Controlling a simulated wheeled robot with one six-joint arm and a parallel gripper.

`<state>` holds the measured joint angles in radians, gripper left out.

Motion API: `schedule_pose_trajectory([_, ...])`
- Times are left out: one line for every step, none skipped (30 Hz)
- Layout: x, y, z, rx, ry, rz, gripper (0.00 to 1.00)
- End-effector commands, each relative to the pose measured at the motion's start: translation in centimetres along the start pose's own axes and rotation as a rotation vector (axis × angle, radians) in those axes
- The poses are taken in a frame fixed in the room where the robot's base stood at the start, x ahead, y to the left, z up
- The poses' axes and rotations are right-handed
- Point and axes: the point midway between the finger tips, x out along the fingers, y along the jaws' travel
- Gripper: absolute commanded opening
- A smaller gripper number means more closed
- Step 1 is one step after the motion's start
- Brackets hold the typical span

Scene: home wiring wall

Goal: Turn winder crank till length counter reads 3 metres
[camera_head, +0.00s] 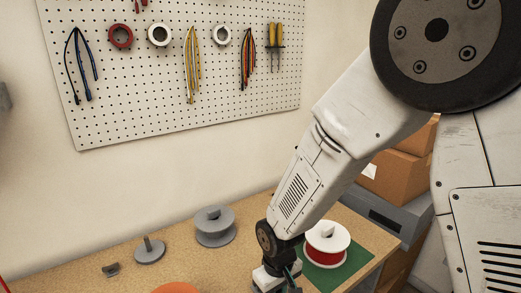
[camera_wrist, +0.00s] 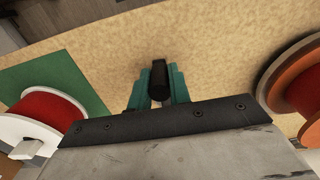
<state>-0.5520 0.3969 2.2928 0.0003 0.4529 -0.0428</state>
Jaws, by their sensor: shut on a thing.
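In the wrist view, my gripper (camera_wrist: 157,92) has teal fingers closed on a black upright cylinder, which looks like the crank handle (camera_wrist: 159,74). The rest of the crank below it is hidden. In the head view my gripper (camera_head: 275,281) is at the bottom edge, low over the bench, and my arm hides what it holds. A white-flanged spool of red wire (camera_head: 325,245) stands on a green mat; it also shows at the left of the wrist view (camera_wrist: 45,112). An orange-flanged spool (camera_wrist: 272,80) with red inside is at the right. No length counter reading is visible.
A grey spool (camera_head: 215,228), a grey disc with a post (camera_head: 149,251) and a small dark part (camera_head: 110,270) stand along the bench (camera_head: 180,261). A pegboard (camera_head: 175,65) with wires and tools hangs behind. Cardboard boxes (camera_head: 397,176) are at the right.

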Motion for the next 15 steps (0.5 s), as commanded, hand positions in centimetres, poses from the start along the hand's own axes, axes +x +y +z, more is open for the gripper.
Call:
schedule_pose_trajectory([-0.1, 0.0, -0.2, 0.000, 0.007, 0.000, 0.00])
schedule_pose_trajectory([-0.1, 0.0, -0.2, 0.000, 0.007, 0.000, 0.00])
schedule_pose_trajectory([-0.1, -0.1, -0.3, 0.000, 0.007, 0.000, 0.00])
schedule_pose_trajectory([-0.1, -0.2, -0.3, 0.000, 0.007, 0.000, 0.00])
schedule_pose_trajectory([-0.1, -0.4, -0.3, 0.000, 0.007, 0.000, 0.00])
schedule_pose_trajectory([-0.1, -0.6, -0.4, 0.000, 0.007, 0.000, 0.00])
schedule_pose_trajectory([-0.1, -0.9, -0.5, -0.001, 0.007, 0.000, 0.00])
schedule_pose_trajectory([-0.1, -1.1, -0.5, -0.001, 0.007, 0.000, 0.00])
schedule_pose_trajectory([-0.1, -1.4, -0.6, -0.002, 0.007, 0.000, 0.00])
schedule_pose_trajectory([-0.1, -1.6, -0.7, -0.002, 0.008, 0.000, 0.00])
schedule_pose_trajectory([-0.1, -1.8, -0.7, -0.001, 0.008, 0.000, 0.00])
schedule_pose_trajectory([-0.1, -2.0, -0.7, 0.000, 0.008, 0.000, 0.00])
schedule_pose_trajectory([-0.1, -2.1, -0.8, 0.000, 0.008, 0.000, 0.00])
schedule_pose_trajectory([-0.1, -2.1, -0.8, 0.000, 0.008, 0.000, 0.00])
schedule_pose_trajectory([-0.1, -2.1, -0.8, 0.001, 0.008, 0.000, 0.00])
